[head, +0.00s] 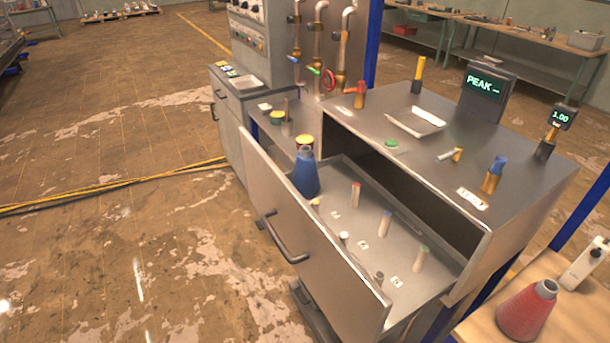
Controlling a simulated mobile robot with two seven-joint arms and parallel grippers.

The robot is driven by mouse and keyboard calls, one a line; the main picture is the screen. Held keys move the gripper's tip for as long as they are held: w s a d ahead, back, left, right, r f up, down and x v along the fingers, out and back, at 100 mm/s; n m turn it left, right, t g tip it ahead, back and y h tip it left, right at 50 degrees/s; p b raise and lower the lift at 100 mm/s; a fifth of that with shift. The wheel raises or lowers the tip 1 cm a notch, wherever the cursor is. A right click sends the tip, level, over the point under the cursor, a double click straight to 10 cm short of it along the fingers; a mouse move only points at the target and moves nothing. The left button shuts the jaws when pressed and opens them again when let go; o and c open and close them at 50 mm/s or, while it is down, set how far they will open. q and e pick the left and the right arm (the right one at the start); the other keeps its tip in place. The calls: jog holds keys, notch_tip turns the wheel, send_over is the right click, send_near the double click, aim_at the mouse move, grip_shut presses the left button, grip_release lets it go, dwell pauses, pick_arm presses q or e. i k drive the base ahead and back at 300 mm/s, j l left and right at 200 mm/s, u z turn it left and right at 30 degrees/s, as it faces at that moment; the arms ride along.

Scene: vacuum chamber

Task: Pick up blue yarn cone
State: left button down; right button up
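The blue yarn cone (306,174) stands upright in the open drawer (330,263), at the drawer's left end close to its front panel. Its narrow grey top points up. A yellow-topped item (304,141) shows just behind its tip. Neither of my grippers shows in the head view, and nothing is seen touching the cone.
Several small capped vials stand in the drawer, right of the cone. The steel cabinet top (400,120) above holds a white tray (415,121) and a display (486,87). A red cone (527,312) stands on a wooden table at lower right. The floor at left is open.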

aim_at(305, 179)
jog(key=k, duration=0.3)
jog(key=k+u, duration=0.2)
jog(key=u, duration=0.25)
jog(key=k+j+u, duration=0.1)
jog(key=u, duration=0.3)
jog(key=i+j+u, duration=0.15)
jog(key=i, duration=0.45)
jog(key=i+j+u, duration=0.1)
jog(key=i, duration=0.45)
jog(key=i+j, duration=0.1)
jog(key=i, duration=1.55)
jog(key=i+z, duration=0.1)
jog(key=z, duration=0.4)
jog(key=i+j+z, duration=0.1)
jog(key=z, duration=0.35)
jog(key=i+j+z, duration=0.1)
jog(key=z, duration=0.4)
